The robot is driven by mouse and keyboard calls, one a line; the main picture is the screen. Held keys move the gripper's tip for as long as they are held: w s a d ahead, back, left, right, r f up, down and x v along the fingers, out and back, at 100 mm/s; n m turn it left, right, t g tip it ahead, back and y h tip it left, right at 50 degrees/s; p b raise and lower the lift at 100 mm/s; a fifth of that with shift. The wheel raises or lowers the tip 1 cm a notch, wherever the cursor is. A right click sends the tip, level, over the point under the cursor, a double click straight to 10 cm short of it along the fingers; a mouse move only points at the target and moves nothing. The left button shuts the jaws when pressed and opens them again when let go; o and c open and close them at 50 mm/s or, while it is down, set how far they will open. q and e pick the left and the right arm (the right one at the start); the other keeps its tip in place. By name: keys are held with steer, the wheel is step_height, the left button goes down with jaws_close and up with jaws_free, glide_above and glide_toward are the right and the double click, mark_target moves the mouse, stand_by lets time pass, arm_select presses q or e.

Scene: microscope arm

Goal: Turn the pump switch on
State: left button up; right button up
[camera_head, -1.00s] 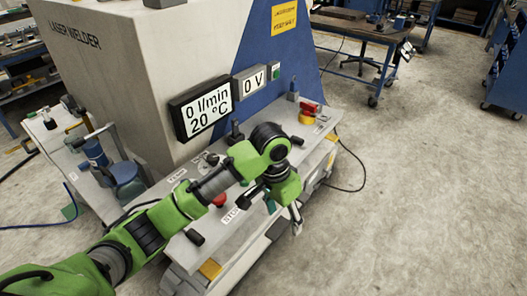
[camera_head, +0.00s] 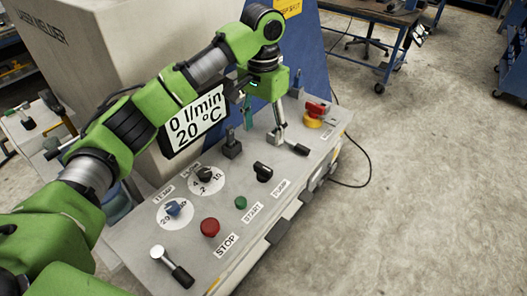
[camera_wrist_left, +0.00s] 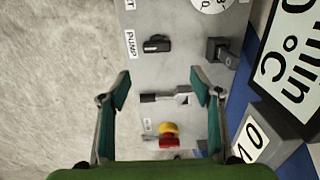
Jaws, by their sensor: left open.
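The pump switch (camera_head: 263,172) is a black rotary knob on the sloping grey panel, beside the label PUMP. It also shows in the left wrist view (camera_wrist_left: 157,44), ahead of the fingertips. My left gripper (camera_head: 264,116) is above the far end of the panel, pointing down. In the left wrist view its teal fingers (camera_wrist_left: 161,88) are open and apart, with a metal lever with a black handle (camera_wrist_left: 152,98) visible between them. The gripper is clear of the pump switch. The display (camera_head: 194,121) reads 0 l/min and 20 °C. My right gripper is not in view.
The panel also carries a red STOP button (camera_head: 210,227), a green START button (camera_head: 241,202), a blue dial (camera_head: 172,208), and a near lever (camera_head: 172,266). A red and yellow switch (camera_head: 315,112) sits at the far end. Open floor lies to the right.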

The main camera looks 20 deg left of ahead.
arm_select(q)
steer(key=p, duration=0.2)
glide_above(263, 167)
steer(key=f, duration=0.6)
steer(key=shift+s+f, duration=0.15)
steer(key=shift+s, duration=0.1)
steer(key=f, duration=0.3)
steer(key=shift+w+f, duration=0.25)
steer(key=shift+f, duration=0.05)
step_height(263, 167, down, 2)
steer(key=shift+f, duration=0.1)
steer(key=shift+f+p, duration=0.25)
steer(key=shift+p, duration=0.05)
steer(key=shift+f, duration=0.25)
steer(key=c, duration=1.1)
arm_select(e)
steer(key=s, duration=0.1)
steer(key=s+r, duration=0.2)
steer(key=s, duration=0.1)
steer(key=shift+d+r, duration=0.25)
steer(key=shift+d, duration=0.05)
